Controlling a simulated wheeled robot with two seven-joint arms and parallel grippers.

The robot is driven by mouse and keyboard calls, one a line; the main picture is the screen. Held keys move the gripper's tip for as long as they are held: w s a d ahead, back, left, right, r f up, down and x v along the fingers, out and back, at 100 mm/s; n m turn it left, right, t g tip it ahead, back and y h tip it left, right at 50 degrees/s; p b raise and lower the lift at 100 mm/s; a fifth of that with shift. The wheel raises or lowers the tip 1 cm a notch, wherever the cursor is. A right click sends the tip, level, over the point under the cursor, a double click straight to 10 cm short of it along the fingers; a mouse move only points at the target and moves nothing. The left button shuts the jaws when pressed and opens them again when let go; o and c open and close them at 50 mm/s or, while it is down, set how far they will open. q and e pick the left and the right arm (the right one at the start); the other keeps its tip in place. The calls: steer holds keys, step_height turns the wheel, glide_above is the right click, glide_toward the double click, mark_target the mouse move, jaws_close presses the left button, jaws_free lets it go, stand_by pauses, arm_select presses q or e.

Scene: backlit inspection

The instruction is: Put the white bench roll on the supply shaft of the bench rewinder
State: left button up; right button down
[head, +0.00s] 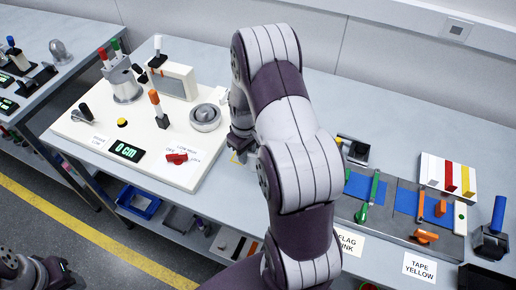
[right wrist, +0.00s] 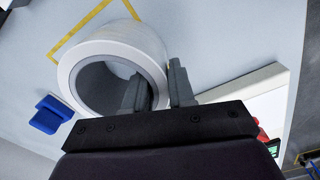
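The white bench roll (right wrist: 92,48) shows large in the right wrist view, a pale ring with a dark, wide bore. In the head view my right arm hides most of it. My right gripper (right wrist: 160,88) has one finger inside the bore and the other against the outside, closed on the roll's wall; it also shows in the head view (head: 240,143). The bench rewinder appears to be the white board (head: 105,152) with a "0 cm" display (head: 127,151) and a round metal hub (head: 205,117). I cannot tell which part is the supply shaft. My left gripper (head: 58,270) is low at the left edge, its fingers unclear.
On the board stand a grey box (head: 178,81), a metal canister (head: 123,84), an orange-topped post (head: 157,108) and a red knob (head: 176,158). Right of my arm lie a grey fixture plate (head: 390,232) and a colored-strip block (head: 448,176). The bench behind is mostly clear.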

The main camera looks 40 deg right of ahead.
steer(key=shift+r, duration=0.1)
stand_by(0.3)
step_height(320, 180, up, 6)
steer(key=p, duration=0.5)
steer(key=shift+p, duration=0.3)
steer(key=c, duration=1.6)
jaws_free()
jaws_close()
